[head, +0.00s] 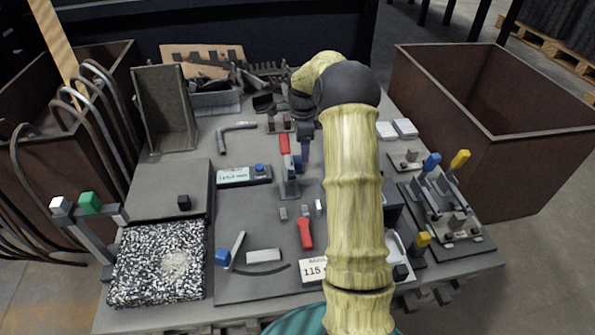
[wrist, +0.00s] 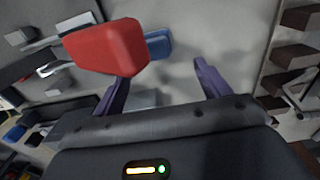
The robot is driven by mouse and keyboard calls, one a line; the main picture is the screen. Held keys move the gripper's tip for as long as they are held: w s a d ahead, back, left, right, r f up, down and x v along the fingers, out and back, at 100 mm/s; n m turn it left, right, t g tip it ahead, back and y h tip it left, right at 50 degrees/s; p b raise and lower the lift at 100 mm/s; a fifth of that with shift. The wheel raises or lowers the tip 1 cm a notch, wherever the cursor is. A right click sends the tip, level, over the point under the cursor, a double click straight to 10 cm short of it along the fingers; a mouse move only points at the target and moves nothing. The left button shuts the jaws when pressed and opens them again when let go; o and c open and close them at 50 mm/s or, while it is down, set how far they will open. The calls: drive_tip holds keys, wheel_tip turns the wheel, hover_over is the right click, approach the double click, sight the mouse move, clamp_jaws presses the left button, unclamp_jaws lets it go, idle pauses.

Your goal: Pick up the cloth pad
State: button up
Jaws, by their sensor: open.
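A thick black-and-white speckled pad (head: 150,270), which looks like the cloth pad, lies flat at the front left of the table. A paler patch shows near its middle. My gripper (head: 304,153) is over the middle of the table, well to the right of and behind the pad. In the wrist view my gripper's (wrist: 160,82) two purple fingers stand apart with nothing held between them. A red part (wrist: 107,47) shows close to the left finger, with a blue part (wrist: 158,44) behind it. The pad is not recognisable in the wrist view.
Brown bins (head: 490,128) flank the table. My arm hides part of the table.

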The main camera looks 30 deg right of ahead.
sight(297, 162)
drive_tip(key=shift+f, duration=0.35)
drive_tip(key=f+b, duration=0.3)
drive_tip(key=shift+s+a+f+b, duration=0.2)
drive_tip(key=shift+a+f+b, duration=0.1)
drive_tip(key=shift+b, duration=0.1)
drive_tip(key=shift+f+b, duration=0.65)
drive_tip(key=shift+f, duration=0.25)
drive_tip(key=shift+r, duration=0.1)
drive_tip(key=c, duration=1)
drive_tip(key=shift+c, duration=0.2)
